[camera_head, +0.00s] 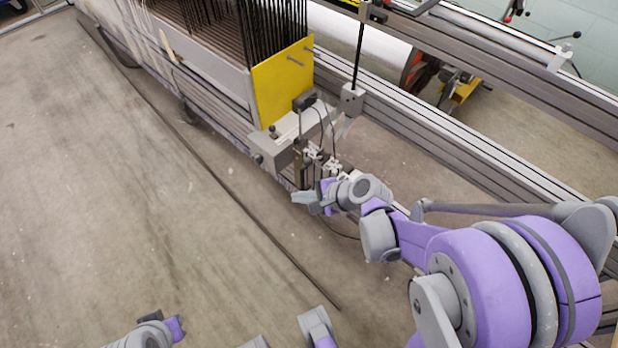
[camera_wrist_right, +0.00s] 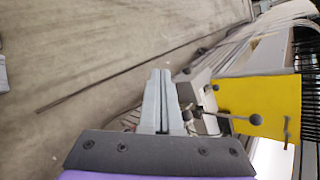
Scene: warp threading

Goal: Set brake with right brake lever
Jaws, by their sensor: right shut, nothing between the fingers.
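My right gripper (camera_head: 304,197) is low in front of the loom's end, beside small white fittings (camera_head: 313,152). In the right wrist view its two grey fingers (camera_wrist_right: 164,78) are shut together and empty. A thin lever with a dark ball knob (camera_wrist_right: 255,120) shows there, right of the fingers and apart from them, in front of the yellow plate. Another dark knob (camera_wrist_right: 215,87) is nearer the fingers. I cannot tell for sure which is the right brake lever. In the head view a small knob (camera_head: 272,128) stands on the grey end block. My left gripper's fingers do not show.
The yellow end plate (camera_head: 283,80) with dark rods behind it stands above the grey block (camera_head: 268,151). Long grey rails (camera_head: 480,150) run along the right. Thin cables hang near my right gripper. The floor (camera_head: 130,200) at left is open, with a dark strip across it.

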